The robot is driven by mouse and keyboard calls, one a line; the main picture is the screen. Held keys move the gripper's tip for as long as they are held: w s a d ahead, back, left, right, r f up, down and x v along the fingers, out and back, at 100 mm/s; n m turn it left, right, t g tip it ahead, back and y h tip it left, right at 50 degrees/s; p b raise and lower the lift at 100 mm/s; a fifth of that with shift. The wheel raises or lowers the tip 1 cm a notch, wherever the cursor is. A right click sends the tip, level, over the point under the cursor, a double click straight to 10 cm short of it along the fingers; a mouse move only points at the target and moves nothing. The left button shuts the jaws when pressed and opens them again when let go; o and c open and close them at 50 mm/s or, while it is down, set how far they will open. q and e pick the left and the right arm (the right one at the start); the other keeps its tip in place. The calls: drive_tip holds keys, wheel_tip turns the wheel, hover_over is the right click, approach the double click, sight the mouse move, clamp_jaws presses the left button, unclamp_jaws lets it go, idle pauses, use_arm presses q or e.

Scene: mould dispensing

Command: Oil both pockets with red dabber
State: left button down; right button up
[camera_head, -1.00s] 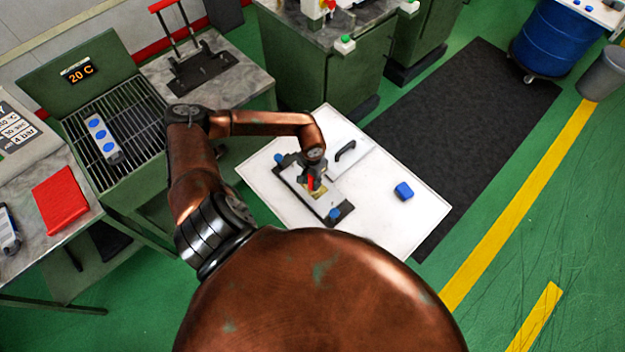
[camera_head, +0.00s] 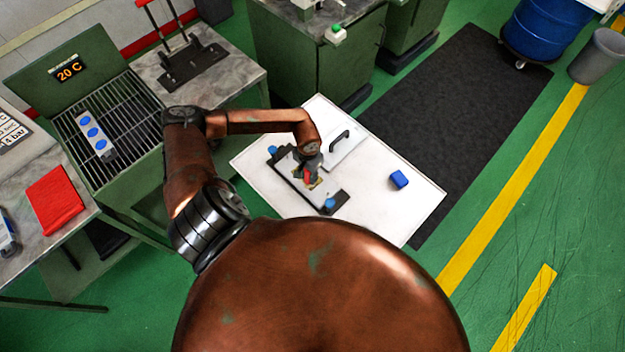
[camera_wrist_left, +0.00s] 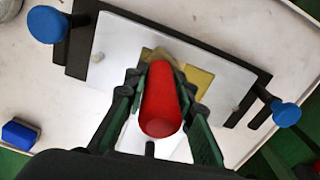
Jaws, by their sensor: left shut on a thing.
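My left gripper (camera_wrist_left: 160,92) is shut on the red dabber (camera_wrist_left: 161,108), with green fingers on both sides of it. In the head view the left gripper (camera_head: 310,168) is over the mould, which has a pale plate (camera_head: 287,163) in a black frame. A brass-coloured area (camera_wrist_left: 198,80) shows beside and behind the dabber in the left wrist view. The dabber's far tip is hidden, so I cannot tell whether it touches. The two pockets cannot be told apart. Blue knobs (camera_wrist_left: 47,24) (camera_wrist_left: 286,113) stand at the frame's ends. My right gripper is not in view.
The mould lies on a white tabletop (camera_head: 368,213). A flat white piece with a black handle (camera_head: 340,140) lies behind it, and a blue block (camera_head: 399,179) stands to its right. A grill bench (camera_head: 75,140) and a red pad (camera_head: 55,200) are at the left.

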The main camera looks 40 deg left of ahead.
use_arm(q)
drive_tip(key=shift+w+a+f, duration=0.1)
drive_tip(key=shift+a, duration=0.4)
wheel_tip(320, 180, up, 8)
drive_tip(key=p, duration=0.3)
drive_tip(key=shift+d, duration=0.1)
drive_tip(key=shift+d+r, duration=0.15)
drive_tip(key=shift+r, duration=0.05)
